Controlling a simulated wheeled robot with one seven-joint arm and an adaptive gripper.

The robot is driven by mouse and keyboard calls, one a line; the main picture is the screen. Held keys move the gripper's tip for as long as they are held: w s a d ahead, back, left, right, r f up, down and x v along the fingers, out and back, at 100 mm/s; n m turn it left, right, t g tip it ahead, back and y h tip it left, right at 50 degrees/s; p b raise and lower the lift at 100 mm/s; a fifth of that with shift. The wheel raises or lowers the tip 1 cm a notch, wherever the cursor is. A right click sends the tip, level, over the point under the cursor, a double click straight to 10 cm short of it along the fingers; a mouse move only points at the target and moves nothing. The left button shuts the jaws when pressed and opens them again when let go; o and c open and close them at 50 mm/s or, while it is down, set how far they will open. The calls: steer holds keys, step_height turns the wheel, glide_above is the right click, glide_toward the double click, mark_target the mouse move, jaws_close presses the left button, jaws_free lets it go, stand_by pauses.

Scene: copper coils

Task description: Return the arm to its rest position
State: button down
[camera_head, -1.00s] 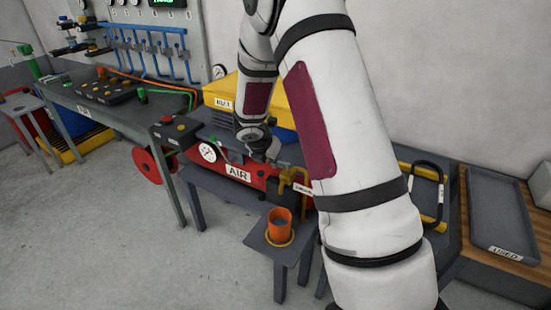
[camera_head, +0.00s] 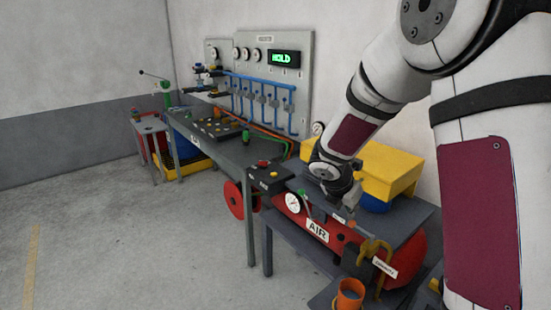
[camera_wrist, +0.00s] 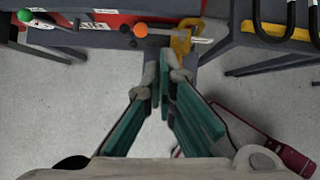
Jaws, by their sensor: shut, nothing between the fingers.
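My gripper (camera_wrist: 163,78) is in the middle of the wrist view. Its green-padded fingers come together at the tips with nothing between them. In the head view my arm comes in from the right and bends down to the left. Its end (camera_head: 345,192) is over the workbench by the red air tank (camera_head: 345,246), and the fingertips are hard to make out there. The tank, labelled AIR, also shows at the top of the wrist view (camera_wrist: 110,22).
A yellow box (camera_head: 392,168) stands behind the gripper. A yellow clamp (camera_head: 372,257) and an orange cup (camera_head: 350,294) are in front. A long bench (camera_head: 232,153) with a blue manifold (camera_head: 262,90) runs left. The floor at left is clear.

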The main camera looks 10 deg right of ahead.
steer(key=s+a+r+m+y, duration=0.1)
steer(key=s+a+r+m, duration=0.3)
steer(key=s+r+m, duration=0.85)
steer(key=s+a+r+m+t+y, duration=0.1)
steer(key=s+a+r+m+y, duration=0.1)
steer(key=s+a+m, duration=0.2)
steer(key=s+a+r+m+y, duration=0.2)
steer(key=s+a+m, duration=0.3)
steer(key=s+m, duration=0.3)
steer(key=s+r, duration=0.1)
steer(key=s, duration=0.3)
steer(key=shift+a+t+y, duration=0.15)
steer(key=shift+t+y, duration=0.25)
